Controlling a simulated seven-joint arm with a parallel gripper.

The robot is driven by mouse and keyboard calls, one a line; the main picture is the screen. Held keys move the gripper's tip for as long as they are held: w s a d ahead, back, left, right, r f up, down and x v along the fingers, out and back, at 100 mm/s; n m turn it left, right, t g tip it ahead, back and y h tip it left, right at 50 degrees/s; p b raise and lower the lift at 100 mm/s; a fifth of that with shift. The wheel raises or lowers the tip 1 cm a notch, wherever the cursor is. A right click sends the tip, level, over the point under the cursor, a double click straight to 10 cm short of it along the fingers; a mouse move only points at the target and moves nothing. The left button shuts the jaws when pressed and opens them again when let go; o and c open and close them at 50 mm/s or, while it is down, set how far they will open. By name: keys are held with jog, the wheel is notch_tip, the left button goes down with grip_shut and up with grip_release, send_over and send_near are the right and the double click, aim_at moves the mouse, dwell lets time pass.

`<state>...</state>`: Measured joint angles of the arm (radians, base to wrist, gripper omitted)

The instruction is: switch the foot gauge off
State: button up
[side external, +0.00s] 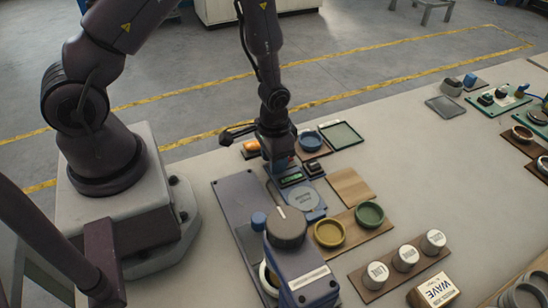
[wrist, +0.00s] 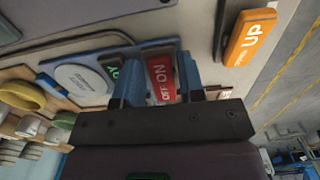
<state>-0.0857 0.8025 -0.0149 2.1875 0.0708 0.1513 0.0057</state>
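The foot gauge is a blue plate with a grey round disc (side external: 303,198), which also shows in the wrist view (wrist: 82,79). Near the disc is a dark display with green characters (side external: 291,179), partly hidden by a finger in the wrist view (wrist: 112,74). A red rocker switch marked ON and OFF (wrist: 161,80) sits beside the display. My gripper (wrist: 160,90) is over this switch end, its blue fingers apart on either side of the red switch. It also shows in the side view (side external: 277,162). Whether the fingers touch the switch cannot be told.
An orange block marked UP (wrist: 250,37) is close by. A grey device with a dark knob (side external: 287,227) stands in front. Yellow (side external: 329,233) and green (side external: 370,214) round dishes sit on a wooden board to the right. White-topped cylinders (side external: 405,258) stand farther right.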

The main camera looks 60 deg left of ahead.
jog(key=c, duration=0.6)
jog(key=shift+c, duration=0.2)
jog(key=shift+w, duration=0.1)
jog(key=shift+w+r+g, duration=0.15)
jog(key=shift+w+g, duration=0.05)
jog(key=shift+g, duration=1.05)
jog(key=shift+w+r+g, duration=0.15)
jog(key=shift+g, duration=1.1)
jog(key=o, duration=0.6)
jog(key=shift+o, duration=0.2)
